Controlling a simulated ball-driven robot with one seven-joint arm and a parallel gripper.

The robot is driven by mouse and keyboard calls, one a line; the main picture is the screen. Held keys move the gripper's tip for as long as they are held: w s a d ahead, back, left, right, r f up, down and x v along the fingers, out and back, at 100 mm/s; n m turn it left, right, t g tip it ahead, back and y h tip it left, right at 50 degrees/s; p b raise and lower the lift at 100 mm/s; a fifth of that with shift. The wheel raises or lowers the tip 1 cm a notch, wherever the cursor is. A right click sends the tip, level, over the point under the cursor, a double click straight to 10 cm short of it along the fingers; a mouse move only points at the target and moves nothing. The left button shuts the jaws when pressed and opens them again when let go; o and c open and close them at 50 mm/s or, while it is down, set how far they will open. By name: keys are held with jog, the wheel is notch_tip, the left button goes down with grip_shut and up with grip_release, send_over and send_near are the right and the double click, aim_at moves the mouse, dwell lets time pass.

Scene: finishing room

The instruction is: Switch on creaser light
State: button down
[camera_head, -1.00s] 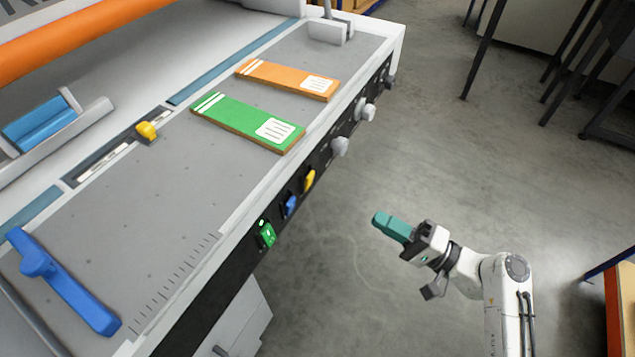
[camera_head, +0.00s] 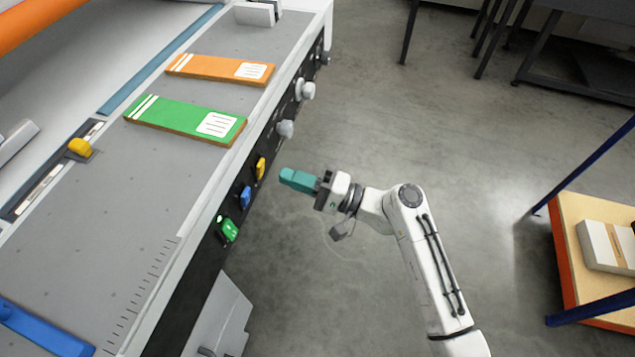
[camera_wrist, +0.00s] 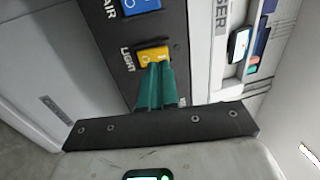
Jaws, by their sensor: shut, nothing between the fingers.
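The yellow rocker switch (camera_head: 261,168) sits on the black front panel of the grey machine. In the wrist view the yellow switch (camera_wrist: 152,54) has the label "LIGHT" beside it. My gripper (camera_head: 284,175) has teal fingers that are shut and empty, just right of the panel in the head view. In the wrist view my gripper (camera_wrist: 159,68) points at the yellow switch, and its tips overlap the switch's lower part. The head view shows a small gap between tips and panel. I cannot tell which way the switch is set.
A blue switch (camera_head: 245,196) and a green switch (camera_head: 229,229) share the panel, with grey knobs (camera_head: 286,129) farther along. Green (camera_head: 180,119) and orange (camera_head: 215,68) boards lie on the machine top. A shelf (camera_head: 575,212) stands at right. Floor beside the machine is clear.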

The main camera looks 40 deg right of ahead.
aim_at(262, 168)
jog(key=shift+x, duration=1.75)
jog(key=shift+p, duration=0.3)
